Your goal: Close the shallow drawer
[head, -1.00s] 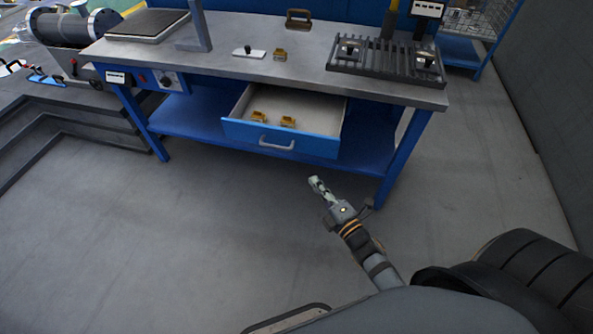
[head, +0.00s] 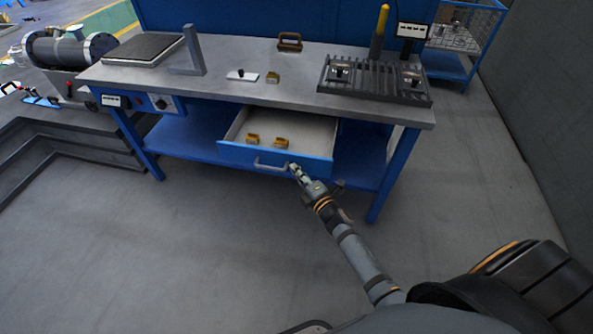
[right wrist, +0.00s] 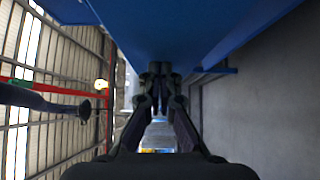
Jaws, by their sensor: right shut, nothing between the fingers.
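The shallow drawer (head: 238,155) is open under the workbench top. It has a blue front with a grey bar handle (head: 268,166), and two small brass-coloured parts (head: 281,143) lie inside. My right gripper (head: 295,169) is shut and empty, with its tip at the right part of the drawer front, by the right end of the handle. I cannot tell whether it touches. In the right wrist view the shut fingers (right wrist: 160,82) point forward beside a large blue surface. My left gripper is not in view.
The workbench top (head: 230,90) carries a dark plate, a slotted black rack (head: 375,82), a brown handled piece (head: 290,41) and small parts. A blue lower shelf (head: 190,140) and legs frame the drawer. The floor in front is clear.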

